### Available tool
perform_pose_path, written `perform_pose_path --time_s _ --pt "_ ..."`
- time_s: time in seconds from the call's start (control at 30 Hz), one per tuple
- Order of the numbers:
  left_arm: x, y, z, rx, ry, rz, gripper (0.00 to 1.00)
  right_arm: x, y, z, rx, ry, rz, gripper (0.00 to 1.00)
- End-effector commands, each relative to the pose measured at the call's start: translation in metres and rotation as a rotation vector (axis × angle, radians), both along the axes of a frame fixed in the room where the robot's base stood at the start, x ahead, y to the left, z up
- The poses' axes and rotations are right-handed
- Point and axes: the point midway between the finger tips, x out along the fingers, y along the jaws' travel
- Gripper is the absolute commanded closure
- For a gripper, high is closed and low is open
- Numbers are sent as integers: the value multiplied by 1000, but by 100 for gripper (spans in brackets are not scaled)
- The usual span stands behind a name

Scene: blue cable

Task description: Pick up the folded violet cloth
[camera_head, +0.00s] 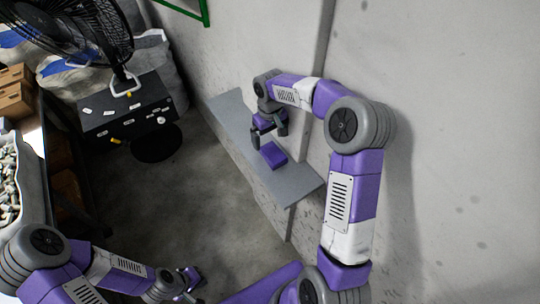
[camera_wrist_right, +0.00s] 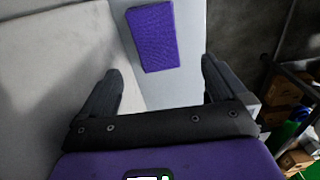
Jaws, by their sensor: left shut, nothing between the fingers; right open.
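The folded violet cloth (camera_head: 273,155) lies flat on a narrow grey wall shelf (camera_head: 296,184). In the right wrist view the cloth (camera_wrist_right: 153,37) shows as a violet rectangle beyond the fingertips, between their lines. My right gripper (camera_head: 269,136) is open and empty, just beside the cloth on its far side in the head view; its two dark fingers (camera_wrist_right: 160,80) are spread wide in the wrist view. The cloth is apart from the fingers in the wrist view. My left gripper (camera_head: 192,281) is shut and empty, low at the bottom of the head view, far from the shelf.
The wall (camera_head: 440,110) stands right behind the shelf. A black case (camera_head: 128,108) and a black fan (camera_head: 75,30) stand at the upper left. Cardboard boxes (camera_head: 14,98) and a bin of small parts (camera_head: 10,190) are at the left. The floor (camera_head: 170,205) between is open.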

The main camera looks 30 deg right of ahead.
Motion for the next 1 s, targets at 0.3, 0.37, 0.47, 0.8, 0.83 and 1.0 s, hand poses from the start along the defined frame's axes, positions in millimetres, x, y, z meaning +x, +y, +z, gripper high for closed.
perform_pose_path --time_s 0.3,0.37,0.47,0.8,0.83,1.0 --pt "0 0 -5 0 0 0 100 -4 -2 -34 1 2 -1 1" --pt "0 0 -7 0 0 0 100 -6 -4 -43 1 3 0 1" --pt "0 0 -9 0 0 0 100 -10 -7 -59 2 4 -1 1" --pt "0 0 -10 0 0 0 100 -8 -6 -76 1 -1 0 1" --pt "0 0 -10 0 0 0 100 -8 -6 -75 1 0 0 1" --pt "0 0 -10 0 0 0 100 -8 -6 -75 0 0 0 21"
